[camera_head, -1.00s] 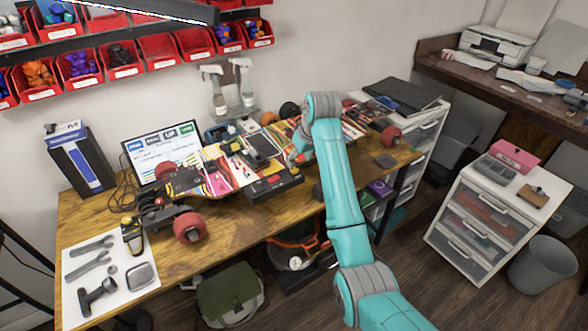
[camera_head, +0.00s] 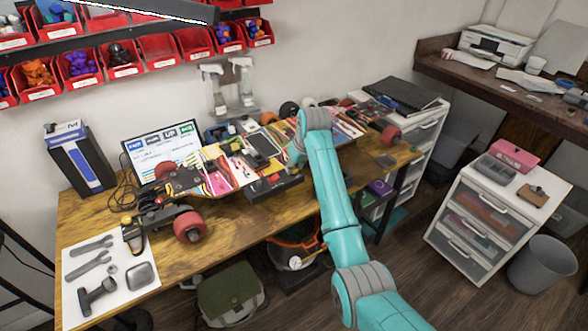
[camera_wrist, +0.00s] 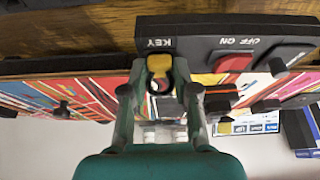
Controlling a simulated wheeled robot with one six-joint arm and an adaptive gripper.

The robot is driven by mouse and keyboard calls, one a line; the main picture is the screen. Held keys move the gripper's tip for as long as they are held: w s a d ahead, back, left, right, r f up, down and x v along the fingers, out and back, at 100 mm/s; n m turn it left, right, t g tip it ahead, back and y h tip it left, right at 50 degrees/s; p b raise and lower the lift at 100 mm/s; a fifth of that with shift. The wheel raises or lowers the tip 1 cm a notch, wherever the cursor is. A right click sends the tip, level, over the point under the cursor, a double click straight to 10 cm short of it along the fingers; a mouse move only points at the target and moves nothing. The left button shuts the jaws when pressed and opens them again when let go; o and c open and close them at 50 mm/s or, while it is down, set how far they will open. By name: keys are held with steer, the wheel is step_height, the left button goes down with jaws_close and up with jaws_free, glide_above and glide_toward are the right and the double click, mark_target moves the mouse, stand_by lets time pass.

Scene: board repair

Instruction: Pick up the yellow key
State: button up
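The yellow key (camera_wrist: 159,66) shows in the wrist view, upright below the KEY label on a black switch box (camera_wrist: 210,43). My gripper (camera_wrist: 161,72) has its two fingertips on either side of the key's head. I cannot tell whether the fingers touch the key or stand slightly apart from it. In the head view, the switch box (camera_head: 268,187) is at the front edge of the colourful board (camera_head: 222,170). The key and my gripper's fingers cannot be made out there.
A red switch (camera_wrist: 234,63) and other small parts sit beside the key. The board with red wheels (camera_head: 189,227) lies on a wooden table (camera_head: 225,232). A white sheet with tools (camera_head: 75,262) lies at the left. A white drawer unit (camera_head: 486,213) stands at the right.

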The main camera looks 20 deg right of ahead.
mark_target(295, 169)
jaws_close()
steer(key=shift+r, duration=0.1)
step_height(295, 169, up, 10)
steer(key=shift+f, duration=0.1)
stand_by(0.4)
